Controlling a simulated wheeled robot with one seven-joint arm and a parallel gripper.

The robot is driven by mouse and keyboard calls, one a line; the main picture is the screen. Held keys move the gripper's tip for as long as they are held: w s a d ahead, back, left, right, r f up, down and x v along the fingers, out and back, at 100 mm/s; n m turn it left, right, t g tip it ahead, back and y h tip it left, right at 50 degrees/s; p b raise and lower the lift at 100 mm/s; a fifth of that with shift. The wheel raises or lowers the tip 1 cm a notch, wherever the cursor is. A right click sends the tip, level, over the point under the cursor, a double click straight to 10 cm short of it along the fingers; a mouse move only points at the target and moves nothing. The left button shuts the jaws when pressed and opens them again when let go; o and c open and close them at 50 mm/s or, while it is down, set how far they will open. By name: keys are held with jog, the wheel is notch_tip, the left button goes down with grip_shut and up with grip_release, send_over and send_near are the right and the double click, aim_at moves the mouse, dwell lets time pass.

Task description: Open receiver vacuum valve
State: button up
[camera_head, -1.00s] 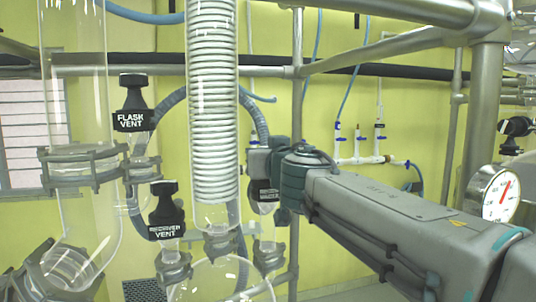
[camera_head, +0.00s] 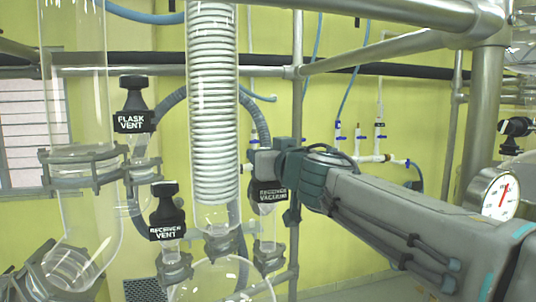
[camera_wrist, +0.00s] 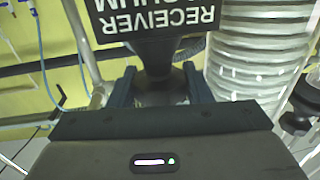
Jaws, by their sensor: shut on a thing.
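The receiver vacuum valve, with its black "RECEIVER VACUUM" label (camera_head: 269,193), stands right of the coiled glass condenser (camera_head: 212,110) in the head view. My gripper (camera_head: 263,164) reaches it from the right and is shut on the valve's handle just above the label. In the wrist view, my gripper's fingers (camera_wrist: 161,90) stand on both sides of the valve's dark tapered handle (camera_wrist: 160,62), and the label shows upside down at the top. The handle's top is hidden by my gripper in the head view.
The flask vent valve (camera_head: 134,105) and receiver vent valve (camera_head: 167,215) stand left of the condenser. A metal frame post (camera_head: 297,120) rises close behind my gripper. A pressure gauge (camera_head: 501,197) is at far right, near my arm.

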jog(key=shift+n+g+y, duration=0.6)
jog(key=shift+n+y, duration=0.2)
jog(key=shift+y, duration=0.3)
jog(key=n+g+y+p, duration=0.1)
jog(key=n+g+y, duration=0.1)
jog(key=n+y, duration=0.1)
jog(key=shift+w+d+g+y, duration=0.1)
jog(key=shift+g+y, duration=0.3)
jog(key=n+g+y, duration=0.2)
jog(key=n+g, duration=0.1)
jog(key=shift+f+g+y, duration=0.1)
jog(key=shift+g+y, duration=0.3)
jog(key=n+g+y, duration=0.1)
jog(key=n+g, duration=0.1)
jog(key=g, duration=0.2)
jog(key=n+g+y, duration=0.1)
jog(key=n+g, duration=0.2)
jog(key=shift+g, duration=0.4)
jog(key=shift+n+g, duration=1.8)
jog(key=shift+g, duration=0.9)
jog(key=shift+s+g, duration=0.2)
jog(key=shift+g, duration=0.1)
jog(key=o, duration=1)
